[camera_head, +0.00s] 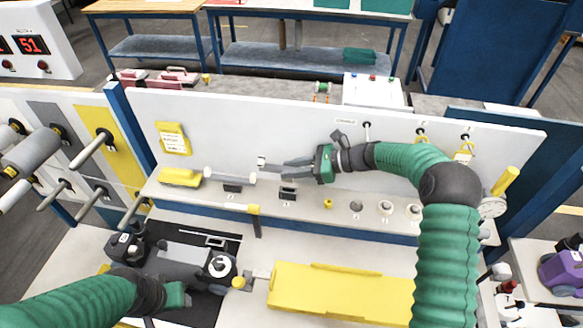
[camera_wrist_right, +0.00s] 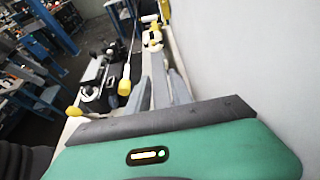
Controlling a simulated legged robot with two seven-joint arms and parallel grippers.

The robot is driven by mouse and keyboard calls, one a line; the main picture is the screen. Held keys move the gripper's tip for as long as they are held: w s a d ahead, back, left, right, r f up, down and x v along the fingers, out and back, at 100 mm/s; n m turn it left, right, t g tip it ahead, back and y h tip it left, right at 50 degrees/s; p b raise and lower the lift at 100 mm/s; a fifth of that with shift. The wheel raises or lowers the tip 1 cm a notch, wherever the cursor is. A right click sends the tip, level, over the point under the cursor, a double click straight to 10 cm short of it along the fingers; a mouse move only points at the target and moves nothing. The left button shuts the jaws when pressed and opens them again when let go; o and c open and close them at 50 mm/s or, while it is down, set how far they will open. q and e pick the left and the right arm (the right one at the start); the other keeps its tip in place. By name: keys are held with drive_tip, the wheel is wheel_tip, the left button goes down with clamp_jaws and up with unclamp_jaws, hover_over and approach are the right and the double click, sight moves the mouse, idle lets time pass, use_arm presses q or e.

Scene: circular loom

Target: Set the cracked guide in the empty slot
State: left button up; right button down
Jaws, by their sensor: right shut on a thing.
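My right gripper (camera_head: 262,168) reaches left along the white back panel, above the shelf. Its grey fingers are shut at the right end of a pale, bar-shaped piece (camera_head: 228,176), which I take for the guide. The bar lies roughly level, just above or at a dark holder (camera_head: 232,188); I cannot tell whether they touch. No crack can be made out. In the right wrist view the fingers (camera_wrist_right: 160,75) point toward a pale and yellow piece (camera_wrist_right: 152,40). A second dark holder (camera_head: 288,193) stands to the right and looks empty. My left gripper (camera_head: 178,296) is low at left; its fingers are unclear.
A yellow block (camera_head: 180,177) lies at the shelf's left end. A yellow-topped post (camera_head: 254,212) stands at the shelf's front edge. A grey and black machine (camera_head: 185,262) and a long yellow part (camera_head: 340,290) fill the front. Small round parts (camera_head: 386,207) line the shelf's right side.

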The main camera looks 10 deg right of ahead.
drive_tip(key=f+b, duration=0.2)
drive_tip(key=f, duration=0.1)
drive_tip(key=shift+d, duration=0.2)
drive_tip(key=shift+r+p, duration=0.25)
drive_tip(key=shift+p, duration=0.05)
drive_tip(key=shift+a+r, duration=0.1)
drive_tip(key=shift+s+a, duration=0.1)
drive_tip(key=shift+a, duration=0.05)
drive_tip(key=shift+p, duration=0.3)
drive_tip(key=shift+d, duration=0.2)
